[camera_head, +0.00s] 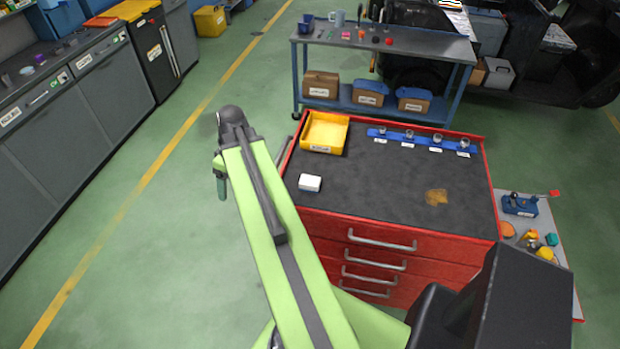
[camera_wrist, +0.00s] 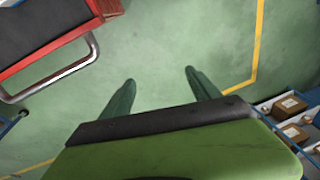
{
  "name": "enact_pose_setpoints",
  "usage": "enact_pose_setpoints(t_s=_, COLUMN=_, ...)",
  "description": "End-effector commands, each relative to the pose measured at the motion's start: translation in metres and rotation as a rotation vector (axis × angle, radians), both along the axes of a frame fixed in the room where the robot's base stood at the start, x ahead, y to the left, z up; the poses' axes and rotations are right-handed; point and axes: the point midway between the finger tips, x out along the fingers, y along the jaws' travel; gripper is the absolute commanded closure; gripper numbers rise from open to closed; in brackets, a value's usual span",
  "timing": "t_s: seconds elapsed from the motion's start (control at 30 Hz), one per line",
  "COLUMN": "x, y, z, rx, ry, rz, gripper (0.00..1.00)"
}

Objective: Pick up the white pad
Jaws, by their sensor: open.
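The white pad (camera_head: 310,183) is a small white block lying on the dark top of the red tool cabinet (camera_head: 385,190), near its left front corner. My gripper (camera_head: 221,186) hangs at the end of my green arm, over the floor to the left of the cabinet, apart from the pad. In the wrist view my gripper (camera_wrist: 160,76) shows two green fingers spread wide with only green floor between them. The pad does not show in the wrist view. The cabinet's red edge (camera_wrist: 55,45) and its handle show there at the upper left.
A yellow bin (camera_head: 325,133) stands behind the pad. A blue rack (camera_head: 420,140) with several small round items lies along the cabinet's back. A brown stain or patch (camera_head: 436,197) lies to the right. A metal cart (camera_head: 385,45) stands behind. Floor left of the cabinet is clear.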

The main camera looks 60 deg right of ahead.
Motion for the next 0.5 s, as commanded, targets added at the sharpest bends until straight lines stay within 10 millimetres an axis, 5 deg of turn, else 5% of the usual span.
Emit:
enact_pose_setpoints(t_s=0.03, x=-0.024, y=-0.043, z=0.016, rx=0.007, ry=-0.032, rz=-0.002, gripper=0.29)
enact_pose_setpoints(t_s=0.2, x=-0.112, y=-0.151, z=0.041, rx=-0.006, ry=-0.159, rz=0.056, gripper=0.29)
enact_pose_setpoints(t_s=0.33, x=-0.172, y=-0.200, z=0.054, rx=-0.041, ry=-0.232, rz=0.092, gripper=0.29)
enact_pose_setpoints(t_s=0.5, x=-0.211, y=-0.225, z=0.061, rx=-0.072, ry=-0.275, rz=0.118, gripper=0.29)
